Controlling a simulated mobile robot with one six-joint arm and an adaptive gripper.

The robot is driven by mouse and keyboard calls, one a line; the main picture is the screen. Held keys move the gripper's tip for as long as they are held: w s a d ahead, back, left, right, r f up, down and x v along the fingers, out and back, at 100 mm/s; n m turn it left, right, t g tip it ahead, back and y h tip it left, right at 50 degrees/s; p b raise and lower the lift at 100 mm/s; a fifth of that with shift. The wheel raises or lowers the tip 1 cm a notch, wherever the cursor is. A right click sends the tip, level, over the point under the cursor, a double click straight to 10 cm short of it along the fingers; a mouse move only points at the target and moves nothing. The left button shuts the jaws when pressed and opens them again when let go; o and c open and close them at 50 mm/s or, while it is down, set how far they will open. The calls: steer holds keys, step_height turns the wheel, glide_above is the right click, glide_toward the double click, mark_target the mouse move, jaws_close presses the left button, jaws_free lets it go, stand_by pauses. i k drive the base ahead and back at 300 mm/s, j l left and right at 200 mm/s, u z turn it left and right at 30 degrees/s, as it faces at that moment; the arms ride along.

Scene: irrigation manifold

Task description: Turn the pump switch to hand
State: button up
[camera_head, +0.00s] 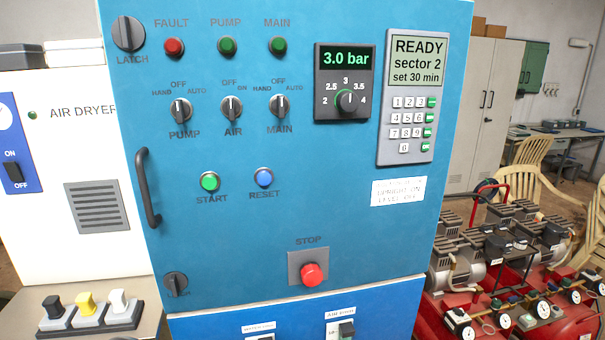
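The pump switch (181,110) is a small rotary knob with a light pointer on the blue cabinet door (225,235), in the left of the switch row. HAND is printed at its upper left, OFF above it and AUTO at its upper right. Its pointer appears to stand about upright, toward OFF. Nothing covers it. My gripper is not in view.
The air switch (231,108) and main switch (280,105) sit right of it. Below are the green start button (209,181), blue reset button (263,178) and red stop button (311,274). A dark door handle (147,188) sticks out at the left edge.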

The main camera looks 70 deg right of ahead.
mark_target(180, 110)
steer(key=z, duration=0.4)
steer(key=l+z, duration=0.1)
steer(key=z, duration=0.3)
steer(key=l+z, duration=0.1)
steer(key=z, duration=0.3)
steer(key=k+z, duration=0.1)
steer(key=z, duration=0.35)
steer(key=l+z, duration=0.15)
steer(key=z, duration=0.25)
